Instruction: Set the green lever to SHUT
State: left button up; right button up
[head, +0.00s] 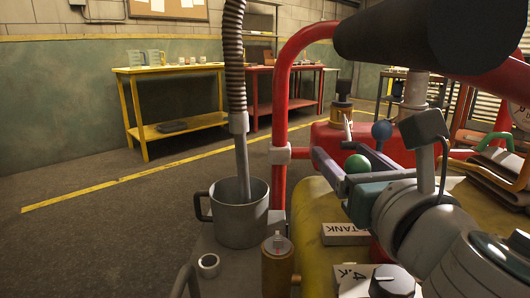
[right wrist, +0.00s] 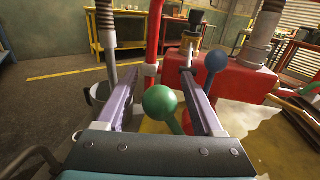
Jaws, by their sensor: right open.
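The green lever shows as a green ball knob (head: 357,164) in the head view. In the right wrist view the green knob (right wrist: 160,102) sits on a short green stem leaning to the lower right. My right gripper (head: 335,150) is open, with its two purple-grey fingers reaching past either side of the knob. In the right wrist view the right gripper (right wrist: 160,76) has the knob between its fingers, with gaps on both sides. The lever's base and any SHUT marking are hidden or cannot be made out. My left gripper is not in view.
A blue-knobbed lever (head: 382,130) stands just beyond the right finger. A red pipe (head: 279,120) rises beyond the fingertips. A grey mug (head: 239,218) with a hose in it stands left. A TANK label (head: 346,234) and a black dial (head: 390,281) lie nearer. Tables stand behind.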

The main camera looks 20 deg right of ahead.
jog(key=shift+c, duration=0.3)
grip_shut()
dwell(1.0)
